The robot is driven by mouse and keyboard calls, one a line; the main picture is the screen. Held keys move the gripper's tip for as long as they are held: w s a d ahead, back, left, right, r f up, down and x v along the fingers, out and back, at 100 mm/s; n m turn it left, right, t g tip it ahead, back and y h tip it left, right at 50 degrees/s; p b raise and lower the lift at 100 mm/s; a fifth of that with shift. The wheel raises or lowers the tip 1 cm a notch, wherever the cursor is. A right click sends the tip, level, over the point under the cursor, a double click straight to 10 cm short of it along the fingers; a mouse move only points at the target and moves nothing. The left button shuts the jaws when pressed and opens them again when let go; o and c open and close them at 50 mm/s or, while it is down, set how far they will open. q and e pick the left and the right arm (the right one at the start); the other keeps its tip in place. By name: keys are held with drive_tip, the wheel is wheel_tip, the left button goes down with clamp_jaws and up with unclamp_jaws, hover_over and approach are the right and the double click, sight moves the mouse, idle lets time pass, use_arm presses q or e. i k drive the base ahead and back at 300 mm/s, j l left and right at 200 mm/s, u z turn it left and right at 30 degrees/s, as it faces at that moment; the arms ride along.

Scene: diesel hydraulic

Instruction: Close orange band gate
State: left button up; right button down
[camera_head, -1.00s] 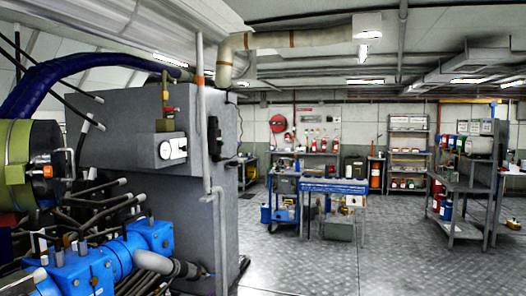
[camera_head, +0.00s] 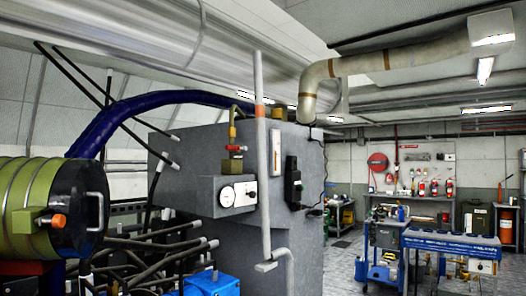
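A grey vertical pipe (camera_head: 264,180) stands in front of the large grey tank (camera_head: 305,210), with an orange band (camera_head: 260,99) around its upper part. I cannot make out a separate gate on it. A small brass valve with a red handle (camera_head: 235,148) stands on the grey box at the tank's front, left of the pipe. I cannot tell whether it is open or closed. Neither of my grippers shows in the head view.
A green cylinder (camera_head: 28,208) with a dark end and an orange knob is at the left. A blue hose (camera_head: 120,117) arches behind it. Blue housings (camera_head: 212,284) stand low in front. A blue workbench (camera_head: 450,243) is at the right, with some open floor near it.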

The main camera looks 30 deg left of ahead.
sight(258, 60)
drive_tip(key=i+l+u, duration=0.1)
drive_tip(key=i+u, duration=0.35)
drive_tip(key=i+l+u, duration=0.15)
drive_tip(key=i+u, duration=0.15)
drive_tip(key=u, duration=0.15)
drive_tip(key=i+l+u, duration=0.3)
drive_tip(key=u, duration=0.15)
drive_tip(key=i+l+u, duration=0.25)
drive_tip(key=l+u, duration=0.2)
